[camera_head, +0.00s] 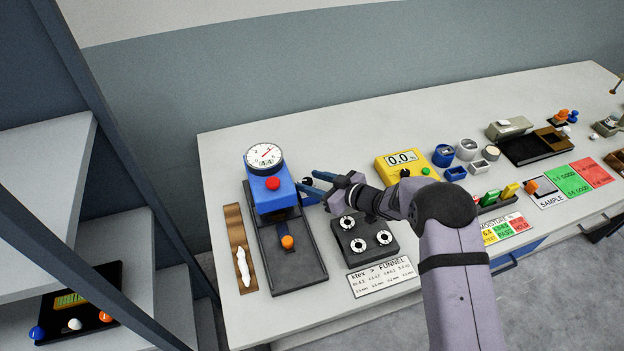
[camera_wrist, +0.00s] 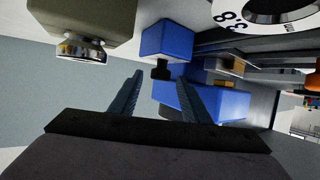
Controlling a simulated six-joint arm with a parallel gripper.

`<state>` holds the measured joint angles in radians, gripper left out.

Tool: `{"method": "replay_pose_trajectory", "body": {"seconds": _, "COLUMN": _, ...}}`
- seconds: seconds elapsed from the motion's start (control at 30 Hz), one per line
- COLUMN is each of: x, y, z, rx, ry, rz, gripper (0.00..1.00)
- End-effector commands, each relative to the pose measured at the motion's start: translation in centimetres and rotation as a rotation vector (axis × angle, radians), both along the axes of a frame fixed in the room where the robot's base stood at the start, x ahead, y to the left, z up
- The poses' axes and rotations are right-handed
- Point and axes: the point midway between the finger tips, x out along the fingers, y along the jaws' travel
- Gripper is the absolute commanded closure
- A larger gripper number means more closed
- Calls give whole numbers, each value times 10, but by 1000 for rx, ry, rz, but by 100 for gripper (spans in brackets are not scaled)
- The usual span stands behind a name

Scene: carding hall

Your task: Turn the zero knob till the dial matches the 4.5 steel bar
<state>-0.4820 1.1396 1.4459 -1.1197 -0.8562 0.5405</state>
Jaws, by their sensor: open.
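The blue gauge (camera_head: 275,196) stands on a dark base at the left of the bench. Its round white dial (camera_head: 264,157) has a red needle pointing to the upper right; its small figures are too fine to read surely. My gripper (camera_head: 306,182) is open just right of the gauge, fingers toward it. In the wrist view, a small black knob (camera_wrist: 161,72) on a blue block (camera_wrist: 167,40) appears between my open fingers, near the tips. I cannot tell whether they touch it, or whether it is the zero knob. I cannot make out a 4.5 steel bar.
A red button (camera_head: 273,183) is on the gauge's front and an orange knob (camera_head: 287,242) on its base. A black block with funnel rings (camera_head: 362,252) stands below my gripper. A wooden tray (camera_head: 235,225) with white fibre lies left. A yellow readout (camera_head: 389,172) stands right.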

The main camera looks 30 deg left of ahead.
Motion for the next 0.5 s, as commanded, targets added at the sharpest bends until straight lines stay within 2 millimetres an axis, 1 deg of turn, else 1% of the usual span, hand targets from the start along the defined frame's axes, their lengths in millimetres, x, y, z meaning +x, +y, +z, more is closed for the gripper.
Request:
{"method": "replay_pose_trajectory", "body": {"seconds": 0.1, "x": 1, "y": 4, "z": -1, "rx": 0, "ry": 0, "rz": 0, "gripper": 57}}
{"method": "replay_pose_trajectory", "body": {"seconds": 0.4, "x": 1, "y": 5, "z": -2, "rx": 0, "ry": 0, "rz": -1, "gripper": 57}}
{"method": "replay_pose_trajectory", "body": {"seconds": 0.47, "x": 1, "y": 5, "z": -2, "rx": 0, "ry": 0, "rz": 0, "gripper": 71}}
{"method": "replay_pose_trajectory", "body": {"seconds": 0.5, "x": 1, "y": 5, "z": -2, "rx": 0, "ry": 0, "rz": 0, "gripper": 81}}
